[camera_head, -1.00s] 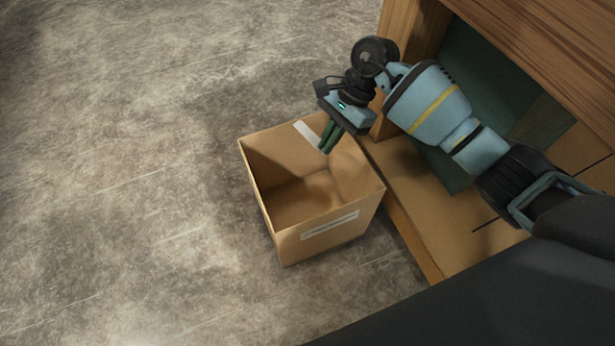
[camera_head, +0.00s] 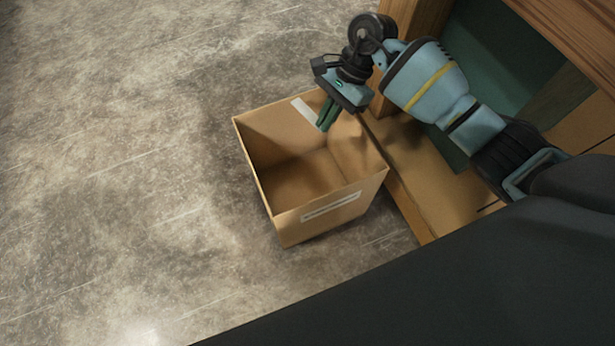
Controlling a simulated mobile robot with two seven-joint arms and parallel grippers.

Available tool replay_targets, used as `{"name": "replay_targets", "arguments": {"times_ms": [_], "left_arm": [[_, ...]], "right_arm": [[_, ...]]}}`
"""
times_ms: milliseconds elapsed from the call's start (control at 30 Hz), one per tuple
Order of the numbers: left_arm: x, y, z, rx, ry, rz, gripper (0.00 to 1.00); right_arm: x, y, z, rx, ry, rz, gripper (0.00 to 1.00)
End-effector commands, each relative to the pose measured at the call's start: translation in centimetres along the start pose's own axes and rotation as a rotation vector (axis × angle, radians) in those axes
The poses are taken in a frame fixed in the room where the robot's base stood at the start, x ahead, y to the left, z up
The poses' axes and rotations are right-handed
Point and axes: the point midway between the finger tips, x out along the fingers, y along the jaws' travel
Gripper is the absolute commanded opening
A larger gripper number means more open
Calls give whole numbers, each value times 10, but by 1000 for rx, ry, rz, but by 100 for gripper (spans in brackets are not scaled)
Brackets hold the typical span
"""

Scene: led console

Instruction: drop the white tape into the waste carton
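The waste carton (camera_head: 318,208) is an open brown box on the floor, with a pale label on its near outer side. My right gripper (camera_head: 324,126) points down over the carton's far part, its green fingertips close together. I cannot tell whether they are shut or slightly apart. A white strip (camera_head: 306,114) shows against the carton's far inner wall, just left of the fingers. I cannot tell whether it is the white tape or a label on the wall. No other white tape is visible. My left gripper is out of view.
A wooden cabinet or bench (camera_head: 408,178) with a dark green recess stands right beside the carton, under my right arm. The grey floor (camera_head: 110,190) to the left is clear. A dark surface covers the lower right.

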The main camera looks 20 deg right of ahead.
Motion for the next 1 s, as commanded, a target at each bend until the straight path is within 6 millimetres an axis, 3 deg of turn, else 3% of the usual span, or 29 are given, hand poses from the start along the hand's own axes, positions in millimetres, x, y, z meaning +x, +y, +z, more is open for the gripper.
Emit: {"name": "replay_targets", "arguments": {"times_ms": [200, 500, 700, 1000], "left_arm": [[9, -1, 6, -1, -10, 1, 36], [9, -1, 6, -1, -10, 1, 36], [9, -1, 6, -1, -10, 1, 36], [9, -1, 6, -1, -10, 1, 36]], "right_arm": [[18, 0, -10, 2, -1, 1, 0], [19, 0, -11, 0, 0, 0, 0], [19, 0, -11, 0, 0, 0, 29], [17, 0, -11, 0, 1, 0, 29]]}}
